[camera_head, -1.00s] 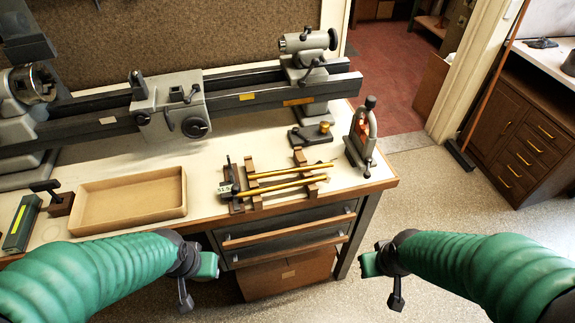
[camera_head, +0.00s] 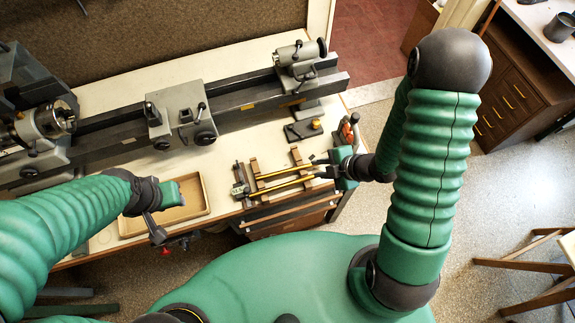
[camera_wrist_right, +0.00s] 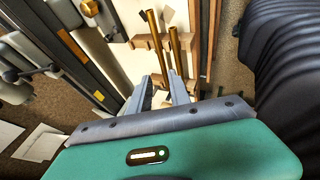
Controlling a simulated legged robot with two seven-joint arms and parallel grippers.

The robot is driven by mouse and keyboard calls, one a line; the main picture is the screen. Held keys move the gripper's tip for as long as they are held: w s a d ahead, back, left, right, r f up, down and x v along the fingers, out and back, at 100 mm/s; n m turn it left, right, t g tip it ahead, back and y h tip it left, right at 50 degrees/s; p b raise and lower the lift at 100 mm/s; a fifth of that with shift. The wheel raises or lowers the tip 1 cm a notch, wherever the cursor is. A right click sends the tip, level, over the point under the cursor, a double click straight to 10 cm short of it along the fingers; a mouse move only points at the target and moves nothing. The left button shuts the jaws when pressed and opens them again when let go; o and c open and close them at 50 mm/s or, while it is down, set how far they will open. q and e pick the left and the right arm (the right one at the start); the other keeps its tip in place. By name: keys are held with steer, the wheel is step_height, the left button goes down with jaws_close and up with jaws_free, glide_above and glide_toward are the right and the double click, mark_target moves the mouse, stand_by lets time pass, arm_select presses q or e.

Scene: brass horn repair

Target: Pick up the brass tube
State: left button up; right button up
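Two brass tubes lie side by side across a wooden rack (camera_head: 256,168) on the bench. The upper tube (camera_head: 275,173) and the lower tube (camera_head: 278,187) point toward my right gripper (camera_head: 318,168). In the right wrist view the fingers (camera_wrist_right: 165,82) are spread at the near ends of the tubes. The left tube (camera_wrist_right: 156,40) there runs down toward the gap between the fingers; the right tube (camera_wrist_right: 175,50) ends near the right finger. I cannot tell whether a finger touches either.
A grey lathe (camera_head: 190,118) spans the back of the bench. The shallow tray (camera_head: 200,207) is left of the rack.

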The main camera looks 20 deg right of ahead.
glide_toward(291, 170)
steer(key=x, duration=0.2)
steer(key=shift+w+d+f+p, duration=0.15)
steer(key=shift+w+f+p, duration=0.15)
steer(key=shift+p, duration=0.1)
steer(key=shift+w+f, duration=0.15)
steer(key=shift+f, duration=0.15)
steer(key=p+x, duration=0.1)
steer(key=x, duration=0.1)
steer(key=p+x, duration=0.1)
steer(key=x, duration=0.1)
steer(key=shift+a+f, duration=0.2)
steer(key=shift+a, duration=0.25)
steer(key=shift+f, duration=0.15)
jaws_close()
